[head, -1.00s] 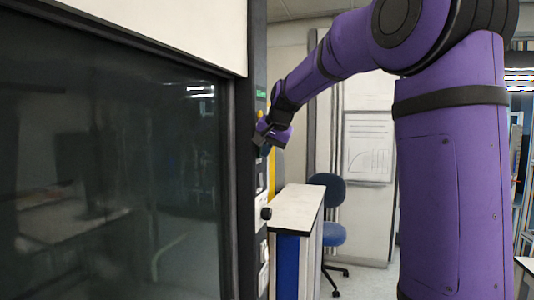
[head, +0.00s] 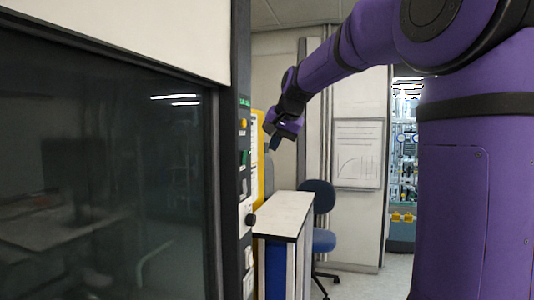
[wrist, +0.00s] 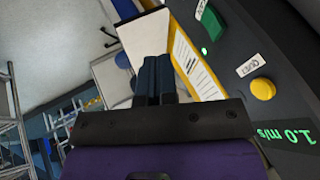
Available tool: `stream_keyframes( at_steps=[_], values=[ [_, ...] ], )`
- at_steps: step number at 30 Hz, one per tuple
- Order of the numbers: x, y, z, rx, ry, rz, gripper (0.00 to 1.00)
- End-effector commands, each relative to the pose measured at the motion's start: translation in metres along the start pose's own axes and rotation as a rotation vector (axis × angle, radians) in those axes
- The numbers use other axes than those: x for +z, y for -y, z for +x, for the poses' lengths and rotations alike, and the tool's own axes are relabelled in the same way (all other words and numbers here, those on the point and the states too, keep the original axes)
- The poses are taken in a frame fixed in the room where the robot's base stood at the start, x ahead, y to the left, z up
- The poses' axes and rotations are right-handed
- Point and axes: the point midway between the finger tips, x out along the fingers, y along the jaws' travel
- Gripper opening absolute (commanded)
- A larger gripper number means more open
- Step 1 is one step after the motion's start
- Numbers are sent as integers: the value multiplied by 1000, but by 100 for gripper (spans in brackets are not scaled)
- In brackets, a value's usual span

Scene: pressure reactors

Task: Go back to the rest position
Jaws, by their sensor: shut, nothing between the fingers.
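My gripper (head: 275,142) hangs from my purple arm just right of the control panel (head: 244,150) in the head view, apart from it and above the white-topped bench. In the wrist view its two dark blue fingers (wrist: 155,78) are together with nothing held. The panel carries a yellow button (wrist: 262,89) beside a "QUIET" label, a green switch (wrist: 210,24) with a lit green dot, and a display (wrist: 285,134) reading 1.0 m/s.
A large dark glass sash (head: 110,170) fills the left. A narrow white-topped bench (head: 287,212) stands beyond the panel, with a blue chair (head: 320,215) behind it. A framed chart (head: 357,153) hangs on the back wall.

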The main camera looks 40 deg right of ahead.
Motion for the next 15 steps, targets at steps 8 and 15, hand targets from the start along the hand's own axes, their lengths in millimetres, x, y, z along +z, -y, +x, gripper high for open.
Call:
stream_keyframes(
  at_steps=[8,15],
  values=[
    [1,-6,-26,0,-1,0,0],
    [3,-7,-28,1,1,-3,0]
  ],
)
